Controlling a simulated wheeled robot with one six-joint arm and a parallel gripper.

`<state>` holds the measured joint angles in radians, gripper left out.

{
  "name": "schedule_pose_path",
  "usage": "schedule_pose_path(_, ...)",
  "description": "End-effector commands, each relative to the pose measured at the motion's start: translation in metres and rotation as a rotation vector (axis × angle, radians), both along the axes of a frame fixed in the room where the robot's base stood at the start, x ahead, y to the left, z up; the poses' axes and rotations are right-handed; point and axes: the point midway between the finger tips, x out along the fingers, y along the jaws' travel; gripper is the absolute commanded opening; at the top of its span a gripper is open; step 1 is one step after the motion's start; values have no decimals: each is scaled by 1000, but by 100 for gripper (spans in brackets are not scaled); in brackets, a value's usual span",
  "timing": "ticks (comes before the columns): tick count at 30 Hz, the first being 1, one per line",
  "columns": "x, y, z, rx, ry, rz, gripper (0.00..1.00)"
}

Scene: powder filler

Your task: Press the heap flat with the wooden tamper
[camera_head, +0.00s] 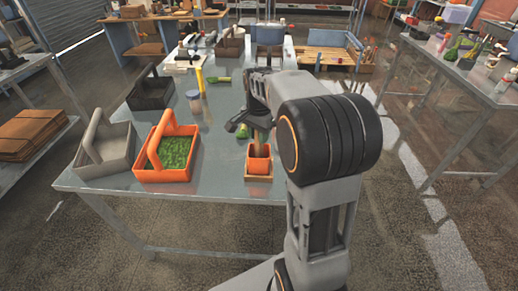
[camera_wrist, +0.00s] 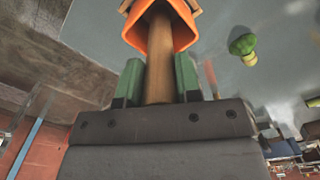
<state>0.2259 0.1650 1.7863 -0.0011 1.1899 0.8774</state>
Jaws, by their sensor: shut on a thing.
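My gripper (camera_head: 246,124) is shut on the wooden tamper, gripping its round shaft between two green finger pads in the wrist view (camera_wrist: 158,82). The tamper (camera_head: 258,147) points down into a small orange pot (camera_head: 258,166) near the table's front edge. The tamper shaft also shows in the wrist view (camera_wrist: 158,50), and its far end is hidden by the orange pot (camera_wrist: 160,38). The pot stands in a shallow wooden tray (camera_head: 258,178). I cannot see the heap inside the pot, nor whether the tamper touches it.
An orange carrier (camera_head: 163,176) with green contents and a grey carrier (camera_head: 103,160) stand to the left. A dark carrier (camera_head: 151,92), a jar (camera_head: 194,101) and a yellow-handled tool (camera_head: 200,80) lie farther back. The metal table (camera_head: 222,150) is clear between the orange carrier and the pot.

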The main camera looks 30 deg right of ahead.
Motion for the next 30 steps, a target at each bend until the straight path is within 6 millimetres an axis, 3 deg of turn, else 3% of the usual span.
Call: schedule_pose_path(30, 0, 0, 79, 0, -1, 0, 11)
